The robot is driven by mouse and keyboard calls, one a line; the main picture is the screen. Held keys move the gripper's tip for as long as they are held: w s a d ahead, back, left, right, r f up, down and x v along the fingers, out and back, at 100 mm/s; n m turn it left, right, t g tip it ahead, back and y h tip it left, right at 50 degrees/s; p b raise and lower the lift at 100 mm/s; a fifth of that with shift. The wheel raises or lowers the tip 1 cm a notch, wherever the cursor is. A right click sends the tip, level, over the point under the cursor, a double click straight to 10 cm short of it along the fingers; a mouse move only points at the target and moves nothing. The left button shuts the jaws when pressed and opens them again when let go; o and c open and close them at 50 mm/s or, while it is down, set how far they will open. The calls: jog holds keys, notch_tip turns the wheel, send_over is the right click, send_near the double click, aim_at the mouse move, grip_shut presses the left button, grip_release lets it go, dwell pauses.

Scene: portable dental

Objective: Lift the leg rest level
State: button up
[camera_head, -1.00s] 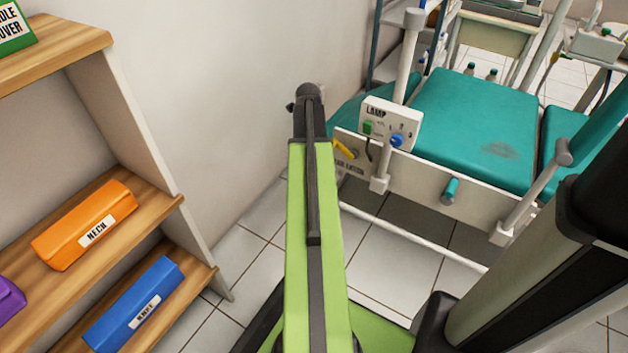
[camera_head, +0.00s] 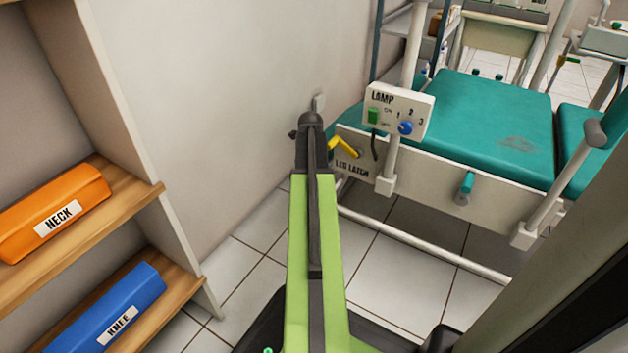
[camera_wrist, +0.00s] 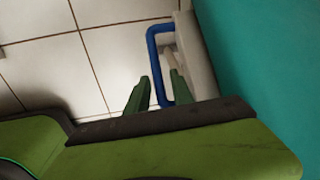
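The leg rest is a teal pad (camera_head: 346,122) at the left end of the chair, partly hidden by my arm; whether it is level I cannot tell. In the wrist view, a large teal surface (camera_wrist: 270,60) lies at the right beside a pale edge. A blue U-shaped handle (camera_wrist: 153,55) sticks out from that edge. My gripper (camera_wrist: 159,75) is open, its green fingers on either side of the handle's long bar, with gaps visible. In the head view my gripper is hidden. A yellow lever (camera_head: 343,147) labelled LEG LATCH sits on the chair's side panel.
A white LAMP control box (camera_head: 398,112) stands on a post in front of the chair. A teal-ended knob (camera_head: 465,185) projects from the side panel. Shelves with an orange NECK block (camera_head: 52,212) and a blue KNEE block (camera_head: 105,312) stand left. Tiled floor (camera_head: 390,270) is clear before the chair.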

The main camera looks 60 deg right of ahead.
grip_shut()
dwell(1.1)
